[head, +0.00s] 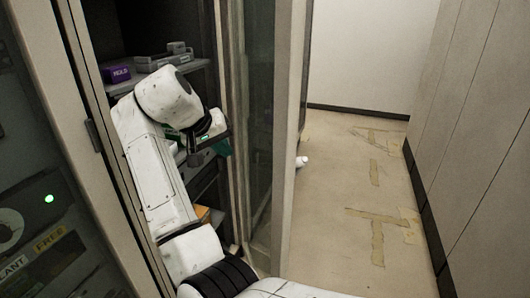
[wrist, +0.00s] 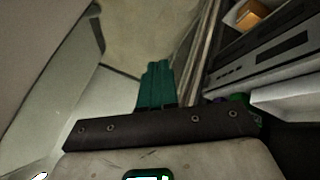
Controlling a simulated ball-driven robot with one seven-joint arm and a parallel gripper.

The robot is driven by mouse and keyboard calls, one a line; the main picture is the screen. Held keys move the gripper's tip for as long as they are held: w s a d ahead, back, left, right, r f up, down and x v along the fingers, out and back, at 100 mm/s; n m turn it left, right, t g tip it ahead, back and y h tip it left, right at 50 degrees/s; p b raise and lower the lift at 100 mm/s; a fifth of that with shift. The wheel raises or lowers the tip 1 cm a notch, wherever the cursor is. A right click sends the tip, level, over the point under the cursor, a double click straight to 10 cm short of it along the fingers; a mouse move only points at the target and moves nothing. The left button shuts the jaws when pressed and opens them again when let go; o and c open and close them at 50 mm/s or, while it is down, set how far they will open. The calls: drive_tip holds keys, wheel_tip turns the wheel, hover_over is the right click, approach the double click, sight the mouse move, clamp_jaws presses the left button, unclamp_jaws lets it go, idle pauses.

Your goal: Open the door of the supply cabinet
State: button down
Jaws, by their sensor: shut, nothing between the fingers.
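The supply cabinet (head: 205,85) stands open in the head view, with its shelves showing. Its glazed door (head: 259,110) stands swung outward at the right of the opening, its pale frame edge toward me. My arm reaches into the opening, on the inner side of the door. My gripper (head: 222,146) is at the opening between the shelves and the door, partly hidden by my wrist. In the wrist view its teal fingers (wrist: 157,85) are together and empty. I cannot tell whether they touch the door.
Shelves hold a purple box (head: 118,73), grey equipment (head: 163,58) and an orange box (head: 203,214). A glass-fronted rack (head: 40,200) is close on the left. Right of the door is a clear taped floor (head: 345,215), bounded by a panelled wall (head: 470,120). A small white item (head: 302,162) shows beside the door.

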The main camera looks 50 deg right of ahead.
drive_tip(key=p, duration=0.1)
approach(262, 167)
wheel_tip(262, 167, down, 3)
drive_tip(key=w, duration=0.2)
drive_tip(key=shift+s+d+f+p, duration=0.15)
drive_tip(key=shift+s+d+p, duration=0.3)
drive_tip(key=shift+d, duration=0.2)
drive_tip(key=shift+s+d+f+p, duration=0.15)
drive_tip(key=shift+s+d+p, duration=0.15)
drive_tip(key=shift+s+d, duration=0.3)
drive_tip(key=shift+d, duration=0.1)
